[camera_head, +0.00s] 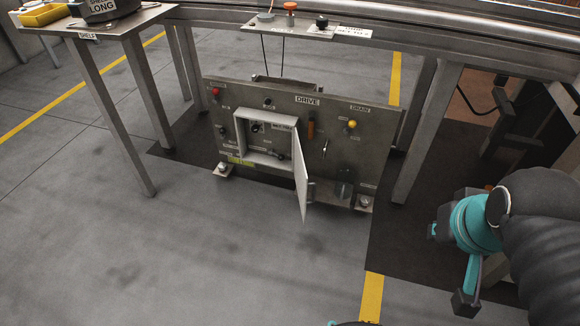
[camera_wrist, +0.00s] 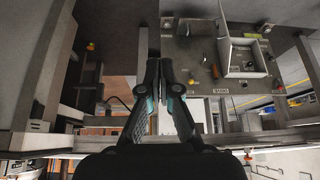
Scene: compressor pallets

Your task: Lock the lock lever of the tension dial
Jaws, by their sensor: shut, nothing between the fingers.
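The grey drive panel (camera_head: 225,95) stands upright under the bench in the head view, with several knobs and levers on its face. A pale box (camera_head: 240,122) on it has its door (camera_head: 301,172) swung open. Inside are a dark round knob (camera_head: 257,128) and a small dark lever-like part (camera_head: 281,155). I cannot tell for certain which part is the tension dial or its lock lever. My gripper (camera_wrist: 158,70) is shut and empty in the wrist view, apart from the panel (camera_wrist: 200,48), which appears upside down beside it with the open box (camera_wrist: 228,45).
An orange handle (camera_head: 311,130), a yellow knob (camera_head: 352,124) and a red button (camera_head: 216,92) stick out from the panel. The open door projects toward the front. Bench legs (camera_head: 416,130) flank the panel. The floor (camera_head: 180,250) in front is clear.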

